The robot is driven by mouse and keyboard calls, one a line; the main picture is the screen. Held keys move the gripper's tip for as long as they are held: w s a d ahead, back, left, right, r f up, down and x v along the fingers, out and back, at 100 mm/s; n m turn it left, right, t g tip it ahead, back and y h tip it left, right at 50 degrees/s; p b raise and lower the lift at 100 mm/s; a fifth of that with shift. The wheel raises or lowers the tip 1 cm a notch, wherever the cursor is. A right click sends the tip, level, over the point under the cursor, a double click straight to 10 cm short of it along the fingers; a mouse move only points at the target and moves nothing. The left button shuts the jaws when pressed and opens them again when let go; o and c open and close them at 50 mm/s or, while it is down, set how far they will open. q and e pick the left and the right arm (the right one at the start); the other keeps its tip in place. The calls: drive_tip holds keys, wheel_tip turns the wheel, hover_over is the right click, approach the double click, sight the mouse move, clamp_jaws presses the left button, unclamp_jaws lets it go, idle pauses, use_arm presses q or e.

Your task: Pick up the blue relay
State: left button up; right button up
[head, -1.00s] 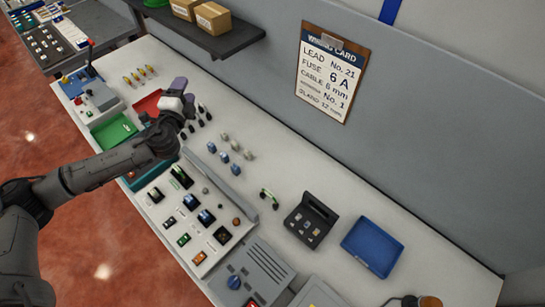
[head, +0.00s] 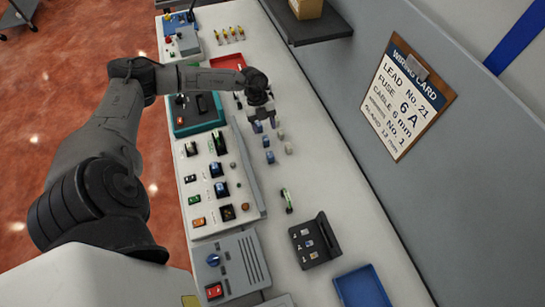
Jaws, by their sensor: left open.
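Small blue blocks, which look like the blue relays, stand in a short row on the white bench. The nearest to my gripper is a blue relay (head: 257,127), partly hidden by it. Two more are a middle blue relay (head: 266,141) and an end blue relay (head: 270,157). My left gripper (head: 261,116) points down just above the far end of this row. Its jaws are open, and I cannot tell whether they are around the nearest relay or only above it. My right gripper is out of view.
Grey blocks (head: 288,148) stand just right of the blue row. A panel of switches (head: 242,205) lies to the left. A green-topped part (head: 287,200), a black holder (head: 314,241) and a blue tray (head: 362,287) are nearer. A shelf (head: 310,27) overhangs the back.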

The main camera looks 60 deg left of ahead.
sight(270, 154)
use_arm(q)
drive_tip(key=shift+n, duration=0.7)
drive_tip(key=x, duration=0.8)
drive_tip(key=shift+s+d+f+p, duration=0.2)
drive_tip(key=shift+s+p, duration=0.1)
drive_tip(key=shift+s, duration=0.1)
drive_tip(key=shift+x, duration=2.65)
drive_tip(key=shift+w, duration=0.15)
drive_tip(key=c, duration=1)
drive_tip(key=shift+r, duration=0.1)
